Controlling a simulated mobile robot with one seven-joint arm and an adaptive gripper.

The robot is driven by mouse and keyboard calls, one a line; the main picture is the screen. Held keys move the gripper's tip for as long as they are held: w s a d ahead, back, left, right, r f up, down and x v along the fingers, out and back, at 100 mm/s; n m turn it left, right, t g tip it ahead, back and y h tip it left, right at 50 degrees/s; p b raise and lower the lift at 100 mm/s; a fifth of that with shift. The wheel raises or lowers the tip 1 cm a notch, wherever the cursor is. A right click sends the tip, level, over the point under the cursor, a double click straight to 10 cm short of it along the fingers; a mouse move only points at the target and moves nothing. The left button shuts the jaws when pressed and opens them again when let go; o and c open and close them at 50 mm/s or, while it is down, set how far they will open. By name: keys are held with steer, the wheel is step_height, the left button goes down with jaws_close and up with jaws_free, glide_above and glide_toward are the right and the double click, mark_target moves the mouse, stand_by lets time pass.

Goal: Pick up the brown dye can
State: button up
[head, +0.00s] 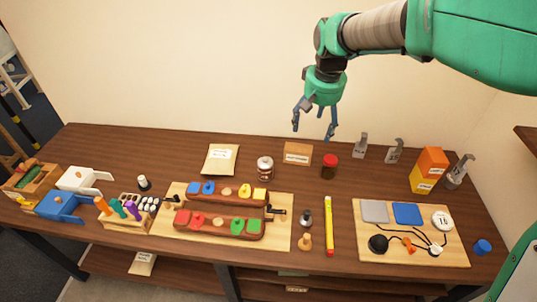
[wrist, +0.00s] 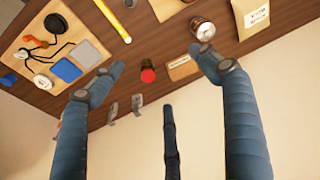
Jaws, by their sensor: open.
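A small brown can with a pale label and light top (head: 265,168) stands upright on the workbench, back of centre. It also shows in the wrist view (wrist: 203,29), near the tip of one finger. A dark brown jar with a red lid (head: 329,167) stands to its right; in the wrist view the red lid (wrist: 148,75) lies between the fingers. I cannot read either label. My gripper (head: 314,132) is open and empty, in the air above the back of the bench, apart from both. Its spread fingers (wrist: 157,60) frame the wrist view.
A paper packet (head: 220,159) lies left of the can. A wooden board with coloured blocks (head: 282,232) is in front. Grey metal stands (head: 360,147) and an orange-yellow box (head: 429,170) are right. The wall rises close behind.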

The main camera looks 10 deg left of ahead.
steer(key=w+a+f+n+g, duration=0.1)
steer(key=w+a+f, duration=0.8)
steer(key=f, duration=0.1)
steer(key=g+p, duration=0.1)
glide_above(266, 159)
steer(key=shift+n+h, duration=0.3)
steer(key=shift+n, duration=0.1)
step_height(266, 159, down, 12)
steer(key=shift+w+r, duration=0.15)
steer(key=shift+r, duration=0.05)
steer(key=shift+f, duration=0.15)
steer(key=shift+f+b, duration=0.35)
steer(key=shift+f, duration=3.85)
steer(key=shift+a+f+b, duration=0.15)
steer(key=shift+f+b, duration=0.25)
steer(key=shift+f, duration=2.2)
